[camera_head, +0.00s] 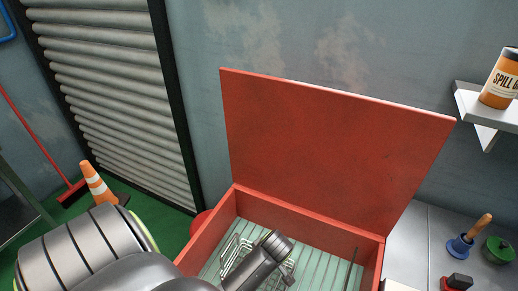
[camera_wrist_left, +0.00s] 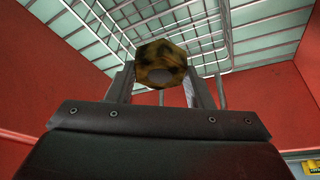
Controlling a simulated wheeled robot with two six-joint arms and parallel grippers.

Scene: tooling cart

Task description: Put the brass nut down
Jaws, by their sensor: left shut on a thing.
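The brass nut (camera_wrist_left: 161,62), a mottled yellow and dark hexagon with a hole, sits between the fingers of my left gripper (camera_wrist_left: 165,82) in the left wrist view. The gripper is shut on it. My left arm reaches into an open red box (camera_head: 290,209) in the head view, and the nut cannot be made out there. The wrist view shows the box's striped floor (camera_wrist_left: 270,42) beyond the nut. The height of the nut above the floor is hard to tell. My right gripper is in neither view.
A wire rack (camera_head: 236,250) lies in the box, close to my left gripper. The raised red lid (camera_head: 330,150) stands behind. A grey surface at right holds a wooden-handled blue tool (camera_head: 462,246) and a green round object (camera_head: 498,250). An orange jar (camera_head: 499,82) stands on a shelf.

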